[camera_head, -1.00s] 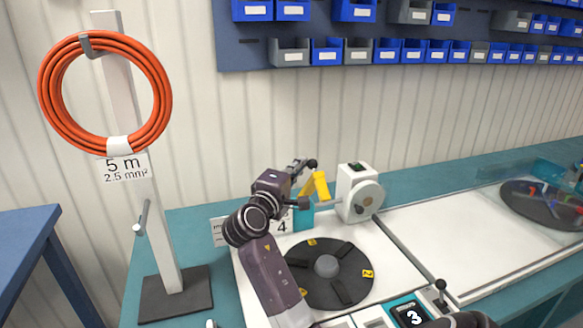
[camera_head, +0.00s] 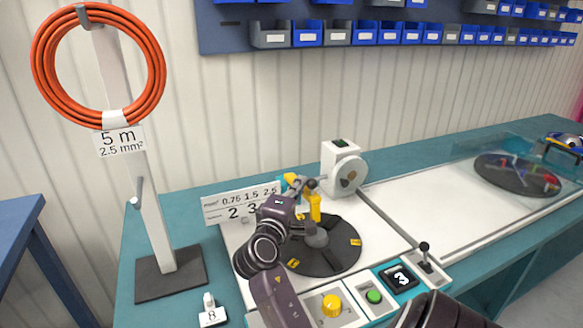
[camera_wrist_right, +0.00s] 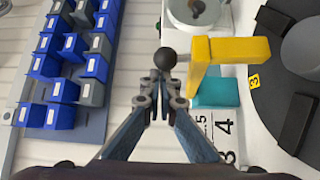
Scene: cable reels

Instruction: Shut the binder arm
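The yellow binder arm (camera_head: 315,207) is L-shaped and sits by the turntable's back edge. In the right wrist view, the binder arm (camera_wrist_right: 232,51) stands over a teal block (camera_wrist_right: 215,92), beside the black disk. Its black ball knob (camera_head: 310,184) also shows in that view (camera_wrist_right: 165,58), right at my fingertips. My right gripper (camera_head: 301,189) has its fingers drawn close together at the knob and looks shut on it. My left gripper is not in view.
The black disk (camera_head: 340,262) with a grey hub lies in front. A white measuring head (camera_head: 342,160) stands behind. A control panel with a yellow button (camera_head: 331,304), green button (camera_head: 373,296) and black lever (camera_head: 424,252) is at the front. An orange cable coil (camera_head: 42,82) hangs left.

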